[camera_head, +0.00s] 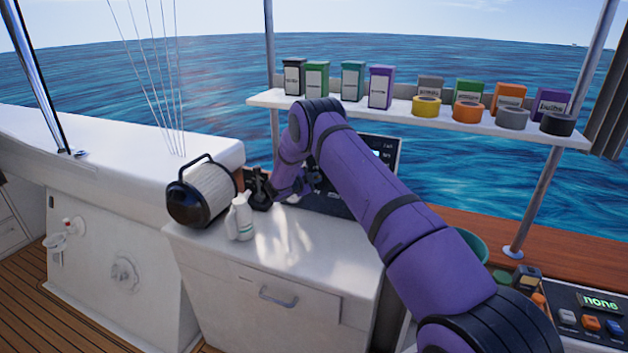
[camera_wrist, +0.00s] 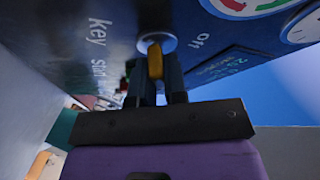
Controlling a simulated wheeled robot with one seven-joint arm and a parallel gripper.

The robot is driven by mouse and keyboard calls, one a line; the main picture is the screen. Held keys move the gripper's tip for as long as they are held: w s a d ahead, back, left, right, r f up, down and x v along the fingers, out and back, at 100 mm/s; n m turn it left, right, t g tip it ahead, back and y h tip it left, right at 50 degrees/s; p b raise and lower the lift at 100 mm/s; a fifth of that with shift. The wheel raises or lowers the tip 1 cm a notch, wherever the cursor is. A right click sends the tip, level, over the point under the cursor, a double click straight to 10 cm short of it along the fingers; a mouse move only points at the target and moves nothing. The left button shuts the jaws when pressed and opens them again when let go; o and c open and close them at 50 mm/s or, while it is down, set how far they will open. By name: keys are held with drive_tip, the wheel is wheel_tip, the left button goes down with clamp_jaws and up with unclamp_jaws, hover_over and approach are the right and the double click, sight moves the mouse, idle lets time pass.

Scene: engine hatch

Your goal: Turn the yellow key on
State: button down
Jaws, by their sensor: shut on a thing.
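The yellow key (camera_wrist: 155,62) sits in a round light-grey lock (camera_wrist: 160,42) on a dark blue panel (camera_wrist: 110,45) in the wrist view. White lettering reading "key", "start" and "off" surrounds the lock. My gripper (camera_wrist: 158,80) has its two dark fingers on either side of the key and is shut on it. Which mark the key points to I cannot tell. In the head view my purple arm bends down behind the counter's items, and the key is hidden there.
A shelf (camera_head: 400,113) with boxes and tape rolls is above. A gauge (camera_wrist: 300,25) is beside the lock.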

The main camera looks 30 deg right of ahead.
drive_tip(key=shift+f+m, duration=0.1)
drive_tip(key=shift+m, duration=0.3)
drive_tip(key=c, duration=1.2)
unclamp_jaws()
drive_tip(key=shift+o, duration=0.2)
drive_tip(key=shift+a, duration=0.1)
drive_tip(key=v, duration=1)
drive_tip(key=shift+a+r, duration=0.25)
drive_tip(key=shift+a, duration=0.1)
drive_tip(key=shift+s, duration=0.1)
